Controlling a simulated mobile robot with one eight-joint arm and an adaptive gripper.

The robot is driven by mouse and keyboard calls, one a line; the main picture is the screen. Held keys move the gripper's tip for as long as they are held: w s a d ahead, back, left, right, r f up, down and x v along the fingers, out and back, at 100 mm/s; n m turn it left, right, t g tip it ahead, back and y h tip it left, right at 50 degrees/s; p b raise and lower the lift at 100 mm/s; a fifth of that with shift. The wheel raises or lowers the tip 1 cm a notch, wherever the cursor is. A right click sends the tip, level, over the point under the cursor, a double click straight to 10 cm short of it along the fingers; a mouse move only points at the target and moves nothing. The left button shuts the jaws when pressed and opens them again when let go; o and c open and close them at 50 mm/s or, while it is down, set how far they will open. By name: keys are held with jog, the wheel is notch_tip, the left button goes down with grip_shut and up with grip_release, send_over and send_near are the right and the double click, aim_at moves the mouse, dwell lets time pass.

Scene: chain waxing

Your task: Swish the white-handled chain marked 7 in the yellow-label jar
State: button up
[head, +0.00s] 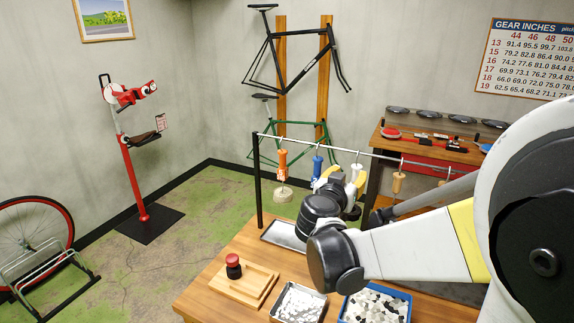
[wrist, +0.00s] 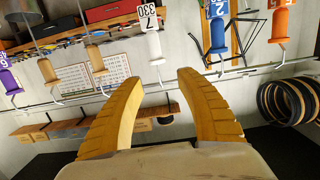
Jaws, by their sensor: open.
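The white-handled chain marked 7 (wrist: 152,45) hangs from the rail with its handle and number tag showing in the wrist view, just beyond my fingertips. In the head view its white handle (head: 355,171) is partly covered by my gripper. My gripper (wrist: 161,80) is open and empty, its two yellow fingers spread with the white handle roughly between them but apart from it. In the head view my gripper (head: 345,175) is at the rail. The yellow-label jar is not seen in either view.
Beside the white handle hang a blue handle (head: 318,163), an orange handle (head: 282,162) and a tan handle (head: 398,182). A metal tray (head: 298,303) and a blue tray (head: 375,304) are at the table front.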

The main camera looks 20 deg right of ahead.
aim_at(357, 166)
jog(key=b+x, duration=0.1)
jog(key=x, duration=0.3)
jog(key=b+x, duration=0.1)
jog(key=x, duration=0.4)
jog(key=shift+s+d+f, duration=0.1)
jog(key=shift+d, duration=0.3)
jog(key=shift+f+b, duration=0.55)
jog(key=shift+f, duration=0.2)
jog(key=shift+f+b, duration=0.7)
jog(key=shift+f, duration=0.15)
